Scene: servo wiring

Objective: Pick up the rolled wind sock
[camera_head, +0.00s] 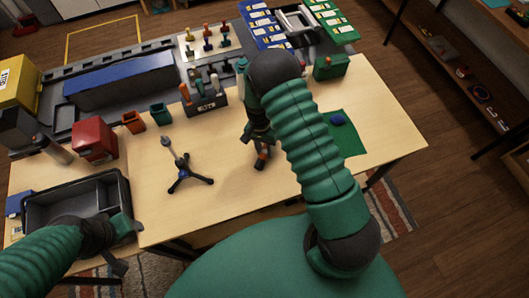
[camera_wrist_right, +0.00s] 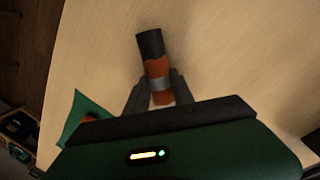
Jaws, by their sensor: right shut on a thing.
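The rolled wind sock (camera_wrist_right: 157,68) is a short orange roll with a black end and a grey band. My right gripper (camera_wrist_right: 155,98) is shut on it, with one finger on each side of the roll. In the head view the roll (camera_head: 262,160) shows below my right gripper (camera_head: 260,138), over the bare wood; I cannot tell whether it touches the table. My left gripper (camera_head: 126,246) is at the lower left by the black tray, its fingers apart and empty.
A small tripod (camera_head: 185,174) stands left of the roll. A green mat (camera_head: 350,142) with a blue item lies to the right. The black divided tray (camera_head: 68,192), red bin (camera_head: 93,139) and tool rack (camera_head: 207,103) stand around. The wood between tripod and roll is clear.

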